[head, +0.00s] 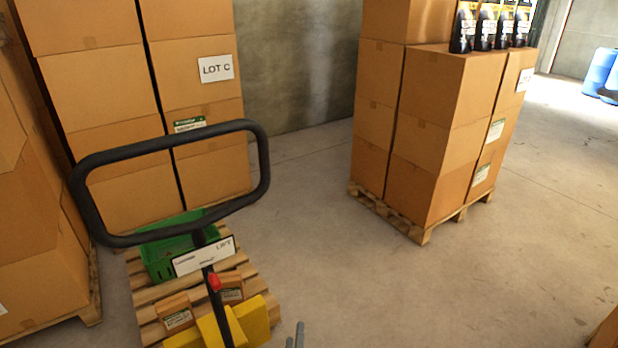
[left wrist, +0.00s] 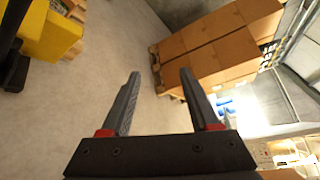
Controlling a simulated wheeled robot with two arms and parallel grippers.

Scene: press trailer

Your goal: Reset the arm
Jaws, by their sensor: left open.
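My left gripper (head: 295,336) shows only as fingertips at the bottom edge of the head view, right of the yellow pallet-jack body. In the left wrist view the left gripper (left wrist: 161,98) is open, its two fingers well apart with nothing between them. My right gripper is not in view. The pallet jack's black loop handle (head: 262,160) stands upright at the left of the head view, apart from the fingertips. Its yellow body (head: 252,318) is at the bottom, and also shows in the left wrist view (left wrist: 52,36).
A wooden pallet (head: 245,270) holds a green crate (head: 160,262) and small boxes (head: 178,314). Stacked cartons (head: 100,80) stand at left. Another carton stack (head: 430,130) on a pallet (head: 422,234) has black bottles (head: 487,28) on top. Blue barrels (head: 600,72) stand far right. The middle floor is clear.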

